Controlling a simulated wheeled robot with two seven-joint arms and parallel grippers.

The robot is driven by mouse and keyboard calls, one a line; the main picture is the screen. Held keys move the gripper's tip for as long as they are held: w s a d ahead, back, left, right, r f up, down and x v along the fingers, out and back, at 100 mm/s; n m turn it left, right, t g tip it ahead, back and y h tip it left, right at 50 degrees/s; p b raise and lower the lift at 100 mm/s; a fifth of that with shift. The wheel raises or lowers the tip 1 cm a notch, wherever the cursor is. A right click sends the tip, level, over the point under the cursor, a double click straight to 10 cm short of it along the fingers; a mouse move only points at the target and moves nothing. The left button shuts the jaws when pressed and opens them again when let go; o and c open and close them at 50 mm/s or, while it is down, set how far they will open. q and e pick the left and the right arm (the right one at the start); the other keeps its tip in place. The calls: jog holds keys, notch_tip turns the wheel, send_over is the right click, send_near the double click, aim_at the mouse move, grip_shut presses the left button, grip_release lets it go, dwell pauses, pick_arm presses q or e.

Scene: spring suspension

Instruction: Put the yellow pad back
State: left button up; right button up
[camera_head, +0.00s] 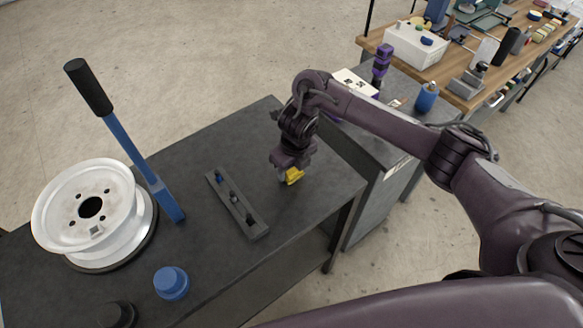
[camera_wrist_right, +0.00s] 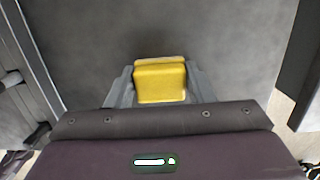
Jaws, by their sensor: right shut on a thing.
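The yellow pad (camera_head: 294,176) is a small block at the tip of my right arm, over the right part of the dark table. My right gripper (camera_head: 286,175) is shut on it. In the right wrist view the yellow pad (camera_wrist_right: 160,80) sits between the two grey fingers of the gripper (camera_wrist_right: 160,88). I cannot tell whether the pad touches the tabletop. A dark narrow rack (camera_head: 236,204) lies on the table to the left of the gripper, with small blue, grey and dark pieces in it. My left gripper is not in view.
A white wheel rim (camera_head: 62,207) and a blue lever with a black handle (camera_head: 128,150) stand at the left. A blue round part (camera_head: 171,283) is near the front edge. A wooden bench (camera_head: 466,98) with many items stands at the back right. The table's right edge is close to the gripper.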

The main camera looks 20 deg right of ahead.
aim_at(295, 170)
jog(key=shift+f, duration=0.2)
jog(key=o, duration=0.9)
jog(key=shift+o, duration=0.2)
jog(key=shift+r, duration=0.2)
jog(key=shift+r, duration=0.4)
jog(key=r+p, duration=0.1)
jog(key=r, duration=0.2)
jog(key=r+p, duration=0.1)
jog(key=r, duration=0.2)
jog(key=s+r+p, duration=0.1)
jog(key=r, duration=0.2)
jog(key=shift+s+d+r+p, duration=0.1)
jog(key=shift+d+r+p, duration=0.15)
jog(key=shift+p, duration=0.05)
jog(key=shift+s+r, duration=0.15)
jog(key=shift+r, duration=0.7)
